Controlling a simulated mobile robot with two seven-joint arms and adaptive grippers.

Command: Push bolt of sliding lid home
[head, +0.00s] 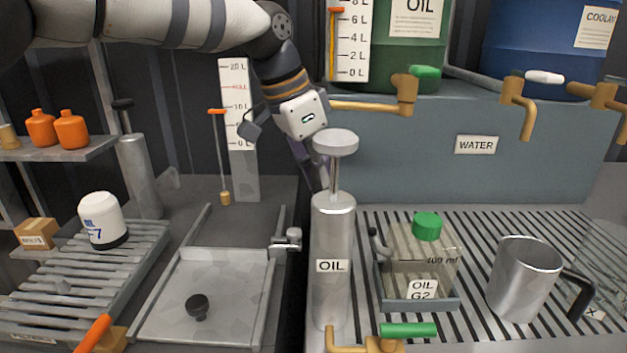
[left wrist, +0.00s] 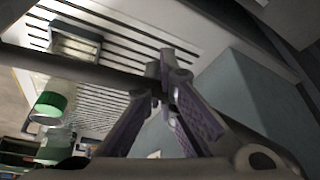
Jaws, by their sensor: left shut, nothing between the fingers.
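The sliding lid (head: 226,279) is a flat grey plate with a black knob, lying between two rails at the lower left of the head view. Its small silver bolt (head: 288,240) sits at the right rail, close to the oil pump cylinder. My left gripper (head: 319,180) is behind the pump's rod and handle, above and beyond the bolt and apart from it. Its fingers are partly hidden there. In the left wrist view the purple-padded fingers (left wrist: 163,65) meet at the tips with nothing between them. My right gripper does not show.
The silver oil pump (head: 333,250) with its tall handle stands just right of the bolt. An oil box with a green cap (head: 427,226) and a metal mug (head: 522,278) stand on the slatted tray. A dipstick (head: 220,155) rises behind the lid.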

